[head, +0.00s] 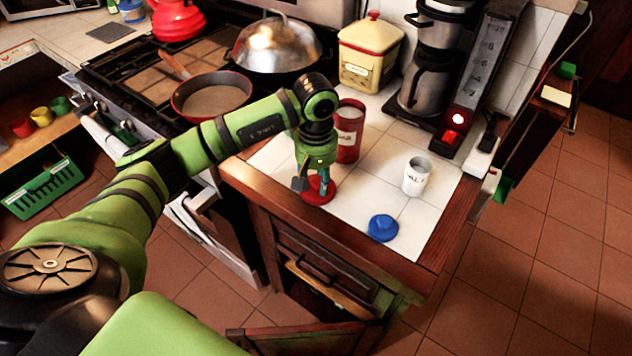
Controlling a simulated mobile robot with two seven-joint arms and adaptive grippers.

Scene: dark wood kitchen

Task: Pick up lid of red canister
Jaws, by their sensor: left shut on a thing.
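The red canister (349,138) stands upright and open on the white tiled counter (350,218), partly hidden by my left arm. Its round red lid (319,193) is under my left gripper (314,184), in front of the canister. The left gripper points down and is shut on the lid. The lid is low over the counter; I cannot tell whether it touches the tiles. My right gripper is not in the picture.
A blue lid (382,228) and a white canister (416,177) are on the counter to the right. A coffee maker (436,70) and a cream tin (369,55) stand behind. A stove with a pan (211,97) is at left. The counter's front edge is close.

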